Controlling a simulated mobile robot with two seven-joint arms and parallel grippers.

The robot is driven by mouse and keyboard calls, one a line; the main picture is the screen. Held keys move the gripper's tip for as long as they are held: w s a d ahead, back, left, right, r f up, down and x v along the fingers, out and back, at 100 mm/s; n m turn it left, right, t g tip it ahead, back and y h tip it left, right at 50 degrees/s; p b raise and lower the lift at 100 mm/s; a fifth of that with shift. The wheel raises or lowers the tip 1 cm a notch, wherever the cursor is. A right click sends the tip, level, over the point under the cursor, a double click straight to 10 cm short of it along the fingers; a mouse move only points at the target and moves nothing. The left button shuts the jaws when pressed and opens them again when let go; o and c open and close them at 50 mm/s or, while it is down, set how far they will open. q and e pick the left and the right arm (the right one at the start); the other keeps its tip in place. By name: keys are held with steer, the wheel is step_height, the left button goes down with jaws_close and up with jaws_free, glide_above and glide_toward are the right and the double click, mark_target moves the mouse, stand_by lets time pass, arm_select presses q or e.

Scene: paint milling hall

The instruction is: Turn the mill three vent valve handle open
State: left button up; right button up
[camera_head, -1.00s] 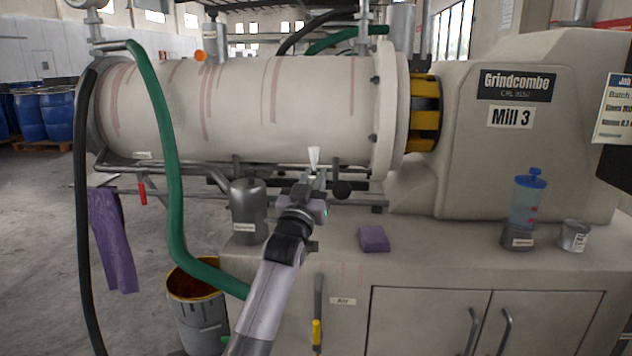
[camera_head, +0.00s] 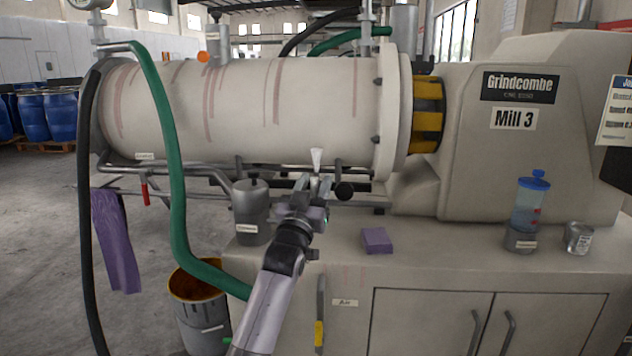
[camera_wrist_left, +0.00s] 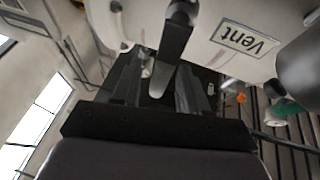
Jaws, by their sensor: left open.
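Mill 3 (camera_head: 250,105) is a pale horizontal barrel with a housing at the right. In the left wrist view, a label reading "Vent" (camera_wrist_left: 243,38) is on a pale surface. A grey tapered handle (camera_wrist_left: 174,50) hangs beside it from a dark pivot, its end reaching between my left gripper's fingers. My left gripper (camera_wrist_left: 157,88) is open, one finger on each side of the handle; I cannot tell whether they touch it. In the head view the left gripper (camera_head: 311,185) is under the barrel, at a pale tapered piece (camera_head: 317,158). My right gripper is not in view.
Pipes and a black ball knob (camera_head: 344,191) are close to the gripper. A grey canister (camera_head: 251,212), purple sponge (camera_head: 377,240), blue-lidded container (camera_head: 529,205) and small metal cup (camera_head: 578,238) stand on the base top. A green hose (camera_head: 165,140) hangs at the left.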

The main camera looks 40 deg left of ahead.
mark_target(314, 189)
arm_select(q)
steer(key=shift+v, duration=2.75)
steer(key=shift+f, duration=0.1)
steer(key=s+d+f+m+g+h, duration=0.25)
steer(key=s+d+f, duration=0.25)
steer(key=f, duration=0.4)
steer(key=s+d+f+m+g+h, duration=0.1)
steer(key=s+d+f+g+h, duration=0.15)
steer(key=s+d+f, duration=0.55)
steer(key=s+d+f+m+g+h, duration=0.2)
steer(key=d+f+h, duration=0.15)
steer(key=f, duration=0.75)
steer(key=s+d+f+g+h, duration=0.25)
steer(key=s+d+f, duration=0.4)
steer(key=s, duration=0.35)
step_height(314, 189, up, 10)
steer(key=s+a+m+g+p, duration=0.1)
steer(key=p, duration=1.2)
steer(key=shift+s+a+y, duration=0.2)
steer(key=shift+a+y, duration=0.1)
steer(key=shift+y, duration=0.1)
